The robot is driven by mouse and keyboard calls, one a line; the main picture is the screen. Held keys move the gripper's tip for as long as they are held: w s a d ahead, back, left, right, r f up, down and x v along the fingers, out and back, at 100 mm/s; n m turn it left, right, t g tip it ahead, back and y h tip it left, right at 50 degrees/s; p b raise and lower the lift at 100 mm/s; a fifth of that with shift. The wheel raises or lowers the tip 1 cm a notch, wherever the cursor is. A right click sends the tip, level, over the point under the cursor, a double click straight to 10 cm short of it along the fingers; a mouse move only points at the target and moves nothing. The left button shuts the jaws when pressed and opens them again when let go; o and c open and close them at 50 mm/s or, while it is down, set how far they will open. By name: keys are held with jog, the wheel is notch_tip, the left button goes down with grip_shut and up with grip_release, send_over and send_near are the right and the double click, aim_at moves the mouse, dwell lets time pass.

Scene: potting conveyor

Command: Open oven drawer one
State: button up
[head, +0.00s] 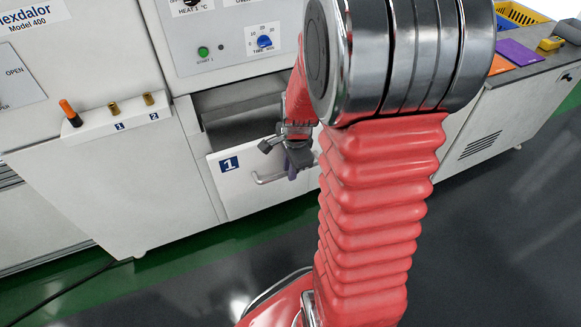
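Oven drawer one (229,184) has a white front with a blue label "1". It stands partly pulled out of the white cabinet, and a grey cavity shows above and behind the front. Its metal bar handle (268,180) is on the front, right of the label. My gripper (292,168) is at the handle, over its middle to right part. The fingers are small and dark here, so I cannot tell whether they are closed around the bar. My red arm hides the right side of the drawer and handle.
Above the drawer is a control panel with a green button (203,51) and a blue knob (264,41). A white ledge (99,128) with an orange-tipped tool (70,113) juts out at left. A counter stands at right. Dark floor lies open in front.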

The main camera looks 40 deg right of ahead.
jog(key=shift+o, duration=1.1)
jog(key=shift+w+d, duration=0.1)
jog(key=shift+r, duration=0.1)
jog(key=shift+r, duration=0.75)
notch_tip(320, 180, up, 12)
jog(key=s, duration=0.2)
jog(key=shift+s+a, duration=0.25)
